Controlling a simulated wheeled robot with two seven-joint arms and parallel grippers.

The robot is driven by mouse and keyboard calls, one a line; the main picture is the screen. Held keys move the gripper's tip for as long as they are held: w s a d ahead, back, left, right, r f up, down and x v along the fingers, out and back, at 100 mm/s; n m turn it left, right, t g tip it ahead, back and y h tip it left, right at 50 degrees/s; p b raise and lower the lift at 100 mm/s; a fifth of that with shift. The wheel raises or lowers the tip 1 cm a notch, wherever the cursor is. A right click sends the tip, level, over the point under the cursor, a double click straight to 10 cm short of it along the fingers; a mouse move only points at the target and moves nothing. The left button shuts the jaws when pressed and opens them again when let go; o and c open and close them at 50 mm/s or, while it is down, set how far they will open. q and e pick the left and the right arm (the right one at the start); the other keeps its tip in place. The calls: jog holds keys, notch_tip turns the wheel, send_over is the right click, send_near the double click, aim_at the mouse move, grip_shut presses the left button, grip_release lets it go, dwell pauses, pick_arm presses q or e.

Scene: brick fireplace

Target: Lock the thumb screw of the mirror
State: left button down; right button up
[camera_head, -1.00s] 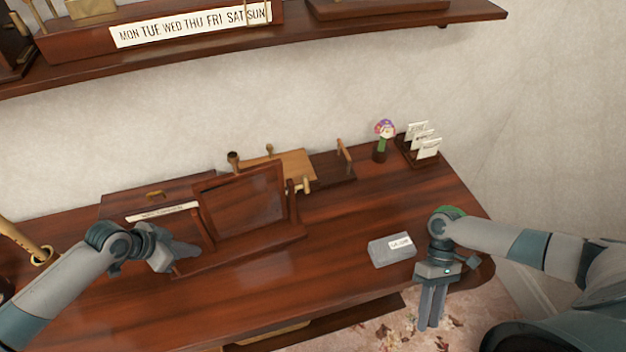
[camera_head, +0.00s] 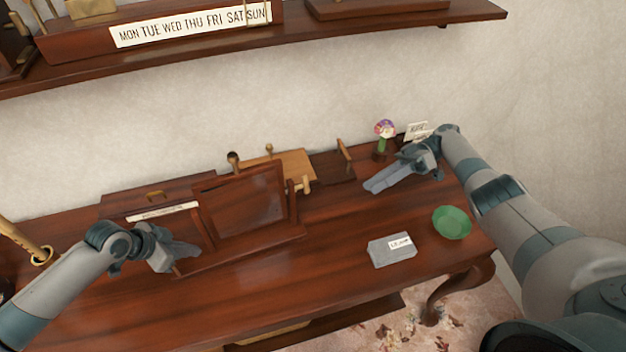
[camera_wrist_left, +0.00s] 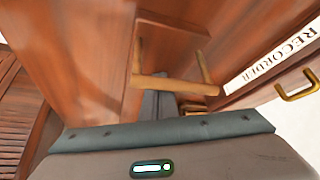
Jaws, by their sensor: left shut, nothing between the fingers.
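The mirror (camera_head: 243,202), in a dark reddish wooden frame, stands tilted on a wooden base on the desk. A light wooden screw or peg (camera_head: 301,185) shows at its right side. My left gripper (camera_head: 192,251) is shut and empty at the left side of the mirror. In the left wrist view my shut fingers (camera_wrist_left: 159,104) point at a light wooden bar with two posts (camera_wrist_left: 172,85), close to it; contact is unclear. Its left-side screw is hidden in the head view. My right gripper (camera_head: 371,187) is over the back right of the desk; its finger gap is unclear.
A grey box with a label (camera_head: 391,250) and a green disc (camera_head: 452,222) lie on the right of the desk (camera_head: 330,255). A flower figure (camera_head: 384,135) and a card holder stand behind my right gripper. A labelled recorder box (camera_head: 158,196) is behind the mirror.

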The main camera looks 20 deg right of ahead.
jog(key=w+a+r+n+t+y, duration=0.1)
jog(key=w+a+r+n+y, duration=0.2)
jog(key=w+a, duration=0.1)
jog(key=shift+w+a, duration=0.15)
jog(key=shift+a, duration=0.35)
jog(key=shift+a, duration=0.2)
send_near(302, 186)
jog(key=a, duration=0.7)
dwell(0.5)
jog(key=shift+f, duration=0.1)
grip_shut()
